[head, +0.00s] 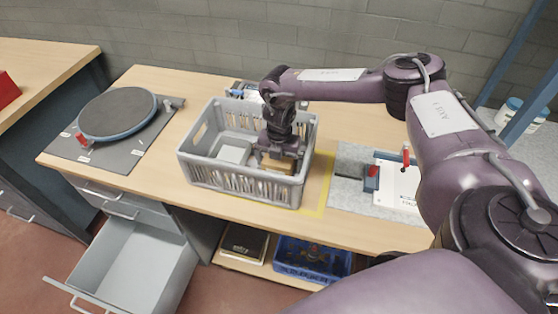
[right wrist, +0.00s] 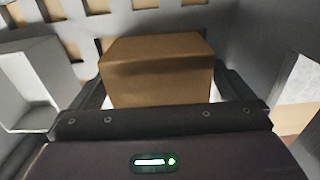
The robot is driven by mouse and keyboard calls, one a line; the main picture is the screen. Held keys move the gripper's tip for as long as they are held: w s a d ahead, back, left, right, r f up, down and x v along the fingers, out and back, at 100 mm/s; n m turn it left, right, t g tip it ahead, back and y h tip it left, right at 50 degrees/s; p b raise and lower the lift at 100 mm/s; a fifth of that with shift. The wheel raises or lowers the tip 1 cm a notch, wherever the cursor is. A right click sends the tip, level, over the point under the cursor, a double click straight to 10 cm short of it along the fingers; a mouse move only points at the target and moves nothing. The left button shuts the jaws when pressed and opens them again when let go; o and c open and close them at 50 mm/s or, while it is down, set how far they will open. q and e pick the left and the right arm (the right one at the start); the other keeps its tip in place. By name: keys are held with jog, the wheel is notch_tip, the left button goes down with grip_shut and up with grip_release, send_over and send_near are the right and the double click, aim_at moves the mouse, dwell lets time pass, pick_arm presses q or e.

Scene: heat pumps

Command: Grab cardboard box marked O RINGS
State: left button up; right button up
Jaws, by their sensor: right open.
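A brown cardboard box (head: 277,167) stands inside the grey plastic crate (head: 240,185) on the workbench, toward the crate's right side. No marking on it can be read in these frames. My right gripper (head: 280,158) reaches down into the crate over the box. In the right wrist view the cardboard box (right wrist: 157,68) sits between the two open fingers (right wrist: 160,90), one at each side; whether they touch it cannot be told. My left gripper is not in view.
A pale grey box (head: 235,151) lies in the crate left of the cardboard box. The crate walls surround my right gripper. A round turntable (head: 117,112) is on the bench's left, a white board (head: 397,185) on its right. An open drawer (head: 140,262) juts out below.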

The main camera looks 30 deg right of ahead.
jog(key=shift+f, duration=0.15)
jog(key=c, duration=1.1)
